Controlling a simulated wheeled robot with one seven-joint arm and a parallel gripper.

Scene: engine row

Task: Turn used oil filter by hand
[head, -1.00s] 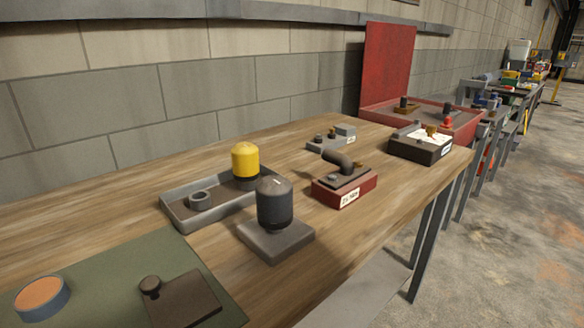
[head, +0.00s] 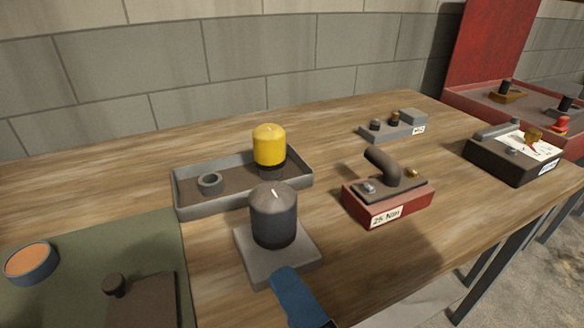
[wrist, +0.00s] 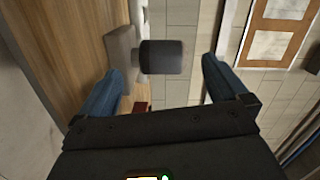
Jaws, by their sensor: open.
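The used oil filter is a dark grey domed cylinder (head: 273,216) standing upright on a square grey base (head: 305,248) near the table's front edge. In the wrist view the filter (wrist: 161,57) lies sideways in the picture, ahead of and between my fingers. My gripper (wrist: 163,68) is open, with a blue finger on each side and nothing held. One blue finger of my gripper (head: 296,292) shows in the head view at the lower middle, in front of the base. Whether it touches the base cannot be told.
A yellow filter (head: 269,148) and a grey ring (head: 210,183) are in a shallow tray (head: 190,208) behind. A red block labelled 25 Nm (head: 391,202) stands right. A green mat (head: 150,245) lies left. Bare wood (head: 330,190) separates the base from the red block.

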